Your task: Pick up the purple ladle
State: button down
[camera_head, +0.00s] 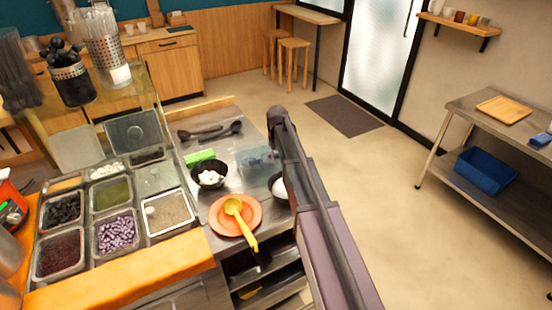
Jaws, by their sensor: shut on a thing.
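I cannot make out a purple ladle in this view. A yellow ladle (238,215) lies on an orange plate (222,222) on the steel counter, its handle pointing down to the right. Dark ladles (207,132) lie farther back on the counter. My arm reaches up from the bottom, right of the plate, and covers part of the counter's right side. My gripper cannot be made out; the arm hides what is behind it.
Topping pans, one with purple beans (117,233), fill the left. A dark bowl with white contents (210,174), a green block (200,156) and a clear container (257,160) stand on the counter. A white rounded item (279,187) is partly behind my arm.

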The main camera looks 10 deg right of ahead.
jog(key=shift+r+p, duration=4.7)
jog(key=shift+r, duration=0.15)
jog(key=shift+s+a, duration=0.1)
jog(key=shift+s, duration=0.05)
